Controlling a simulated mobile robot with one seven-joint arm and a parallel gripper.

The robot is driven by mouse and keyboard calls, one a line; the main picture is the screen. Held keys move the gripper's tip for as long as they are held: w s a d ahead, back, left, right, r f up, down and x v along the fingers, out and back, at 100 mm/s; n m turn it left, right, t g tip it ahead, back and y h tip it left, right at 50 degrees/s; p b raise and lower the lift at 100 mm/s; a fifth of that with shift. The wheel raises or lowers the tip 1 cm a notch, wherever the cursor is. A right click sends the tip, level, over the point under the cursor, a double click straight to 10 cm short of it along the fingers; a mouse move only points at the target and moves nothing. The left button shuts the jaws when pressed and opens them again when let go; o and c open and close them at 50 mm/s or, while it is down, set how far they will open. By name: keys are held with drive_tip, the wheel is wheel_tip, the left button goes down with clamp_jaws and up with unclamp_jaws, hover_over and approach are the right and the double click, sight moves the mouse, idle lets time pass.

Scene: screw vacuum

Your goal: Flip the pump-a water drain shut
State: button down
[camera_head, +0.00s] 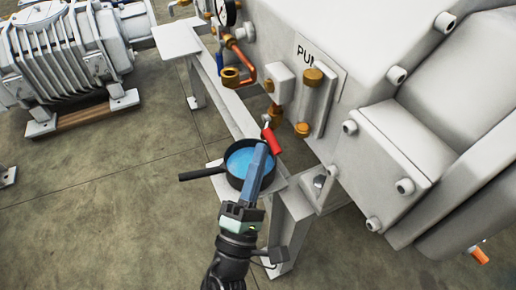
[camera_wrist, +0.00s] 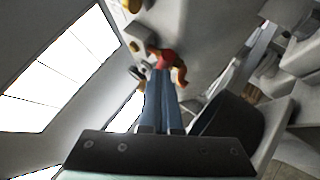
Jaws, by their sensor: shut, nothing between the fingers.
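The pump-a water drain has a red lever handle (camera_head: 271,141) on the lower side of the white pump housing, beside brass fittings. The red handle also shows in the wrist view (camera_wrist: 170,57), just beyond my fingertips. My gripper (camera_head: 262,147) is shut and empty, its blue fingers pointing up toward the handle. The tips look very close to the handle; I cannot tell whether they touch. A black pan (camera_head: 232,179) holding blue liquid sits below the drain, partly covered by my fingers. It also shows in the wrist view (camera_wrist: 232,118), right of the fingers.
The white pump housing (camera_head: 340,50) with bolts fills the right side. A copper pipe (camera_head: 244,66), gauge (camera_head: 228,12) and brass knob (camera_head: 313,76) are above the drain. The pan stands on a white frame (camera_head: 292,225). Open floor (camera_head: 110,215) lies left.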

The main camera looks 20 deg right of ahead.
drive_tip(key=r+n+y+p, duration=0.1)
drive_tip(key=p, duration=0.1)
drive_tip(key=n+p, duration=0.1)
drive_tip(key=p, duration=0.2)
drive_tip(key=shift+s+r+y, duration=0.25)
drive_tip(key=shift+r+y, duration=0.1)
drive_tip(key=shift+y, duration=0.05)
drive_tip(key=shift+n+y, duration=0.3)
drive_tip(key=shift+f, duration=0.2)
